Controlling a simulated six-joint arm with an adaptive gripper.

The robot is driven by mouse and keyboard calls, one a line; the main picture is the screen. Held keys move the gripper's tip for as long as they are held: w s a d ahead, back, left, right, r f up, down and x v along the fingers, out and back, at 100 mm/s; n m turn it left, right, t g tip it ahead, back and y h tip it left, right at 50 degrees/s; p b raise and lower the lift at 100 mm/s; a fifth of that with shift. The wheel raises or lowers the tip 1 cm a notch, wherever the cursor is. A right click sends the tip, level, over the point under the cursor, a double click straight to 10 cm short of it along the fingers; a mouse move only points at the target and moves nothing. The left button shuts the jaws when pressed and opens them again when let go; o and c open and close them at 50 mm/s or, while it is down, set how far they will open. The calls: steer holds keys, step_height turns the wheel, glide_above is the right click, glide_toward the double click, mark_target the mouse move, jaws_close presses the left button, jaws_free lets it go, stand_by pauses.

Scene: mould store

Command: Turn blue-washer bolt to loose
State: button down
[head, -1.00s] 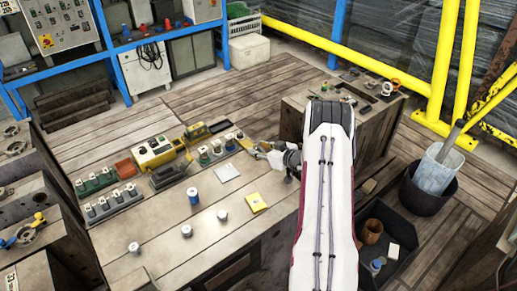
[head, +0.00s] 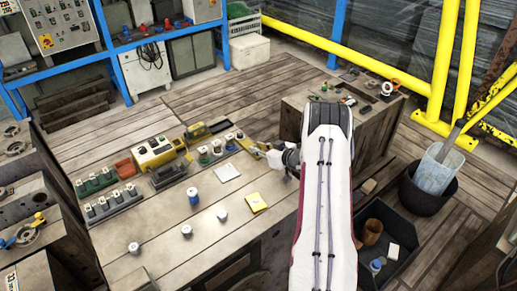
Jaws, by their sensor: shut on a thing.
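My gripper (head: 246,144) reaches left from the end of my arm over the workbench. It is shut on the bolt (head: 239,135) at the right end of a short row on a green-based block (head: 216,157). The fingers partly cover this bolt, and its washer is too small to make out, so I cannot tell its colour. Other pale-topped bolts of the row stand to its left. Two more blocks with rows of bolts, a green one (head: 96,184) and a grey one (head: 113,204), lie at the left of the bench.
A yellow device (head: 153,152) and a dark box (head: 169,174) stand left of the row. A blue-and-white cylinder (head: 193,196), several pale knobs, a white pad (head: 227,172) and a yellow pad (head: 257,202) lie in front.

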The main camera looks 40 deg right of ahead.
steer(key=shift+w+d+f+n+g+y, duration=0.1)
steer(key=shift+n+g+y, duration=0.25)
steer(key=shift+n+y, duration=0.7)
steer(key=shift+s+d+r+n+g+y, duration=0.15)
steer(key=shift+n+g+y, duration=0.25)
steer(key=shift+n+y, duration=0.65)
steer(key=shift+w+d+f+n+g+y, duration=0.15)
steer(key=shift+n+g+y, duration=0.2)
steer(key=shift+n+y, duration=0.65)
steer(key=c, duration=1.8)
jaws_free()
steer(key=shift+c, duration=0.2)
steer(key=v, duration=1.2)
steer(key=shift+w, duration=0.1)
